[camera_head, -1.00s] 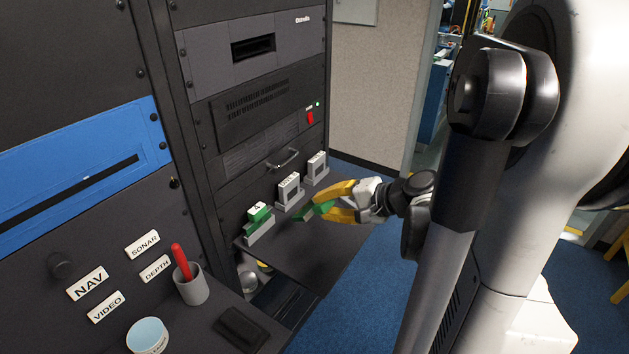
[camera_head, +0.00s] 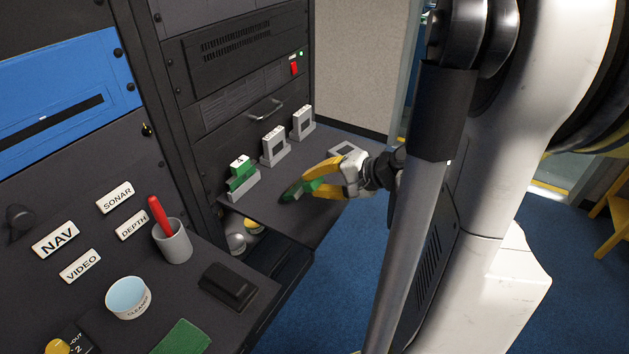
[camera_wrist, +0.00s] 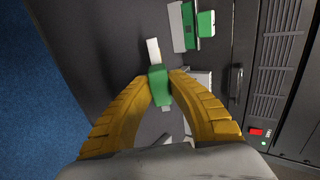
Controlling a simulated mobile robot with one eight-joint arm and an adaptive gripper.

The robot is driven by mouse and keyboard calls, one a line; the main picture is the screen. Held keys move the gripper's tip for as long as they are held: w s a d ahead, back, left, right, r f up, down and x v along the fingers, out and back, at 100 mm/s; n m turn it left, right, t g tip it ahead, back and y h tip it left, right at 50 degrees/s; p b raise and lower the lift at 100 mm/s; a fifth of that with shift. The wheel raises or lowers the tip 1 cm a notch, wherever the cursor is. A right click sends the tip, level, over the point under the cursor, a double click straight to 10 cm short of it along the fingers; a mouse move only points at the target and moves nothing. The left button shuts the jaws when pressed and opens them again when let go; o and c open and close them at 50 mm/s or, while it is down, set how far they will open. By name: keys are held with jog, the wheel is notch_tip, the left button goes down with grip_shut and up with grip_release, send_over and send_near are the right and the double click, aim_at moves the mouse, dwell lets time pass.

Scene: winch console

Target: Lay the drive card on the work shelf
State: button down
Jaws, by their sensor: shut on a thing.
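A green card (camera_head: 297,191) is between the yellow fingertips of my gripper (camera_head: 316,181). The wrist view also shows the card (camera_wrist: 158,88), pinched between both fingers, with a pale piece at its upper end. The card is over or on the dark shelf (camera_head: 275,218) that juts from the rack; I cannot tell whether it touches. Another green card (camera_head: 241,180) stands in a grey holder marked "A" at the shelf's left; it also shows in the wrist view (camera_wrist: 205,24).
Two grey-white modules (camera_head: 274,146) (camera_head: 303,123) stand along the rack side of the shelf. A pale box (camera_head: 344,151) lies behind my gripper. The lower-left console carries a grey cup (camera_head: 172,243) with a red-handled tool, a blue-lined tub (camera_head: 128,298) and a green mat (camera_head: 182,338).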

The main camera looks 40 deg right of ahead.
aim_at(316, 203)
jog(key=shift+f+b, duration=1.15)
jog(key=shift+f, duration=0.05)
dwell(0.4)
jog(key=shift+s+f+t+y+b, duration=0.1)
jog(key=shift+f+t+y+b, duration=0.4)
jog(key=shift+b, duration=1)
jog(key=shift+r, duration=0.15)
jog(key=c, duration=1.3)
grip_release()
jog(key=shift+s, duration=0.1)
jog(key=shift+p+v, duration=1.25)
jog(key=shift+v, duration=2.5)
jog(key=shift+s, duration=0.1)
jog(key=shift+s+f, duration=0.1)
jog(key=shift+f, duration=0.1)
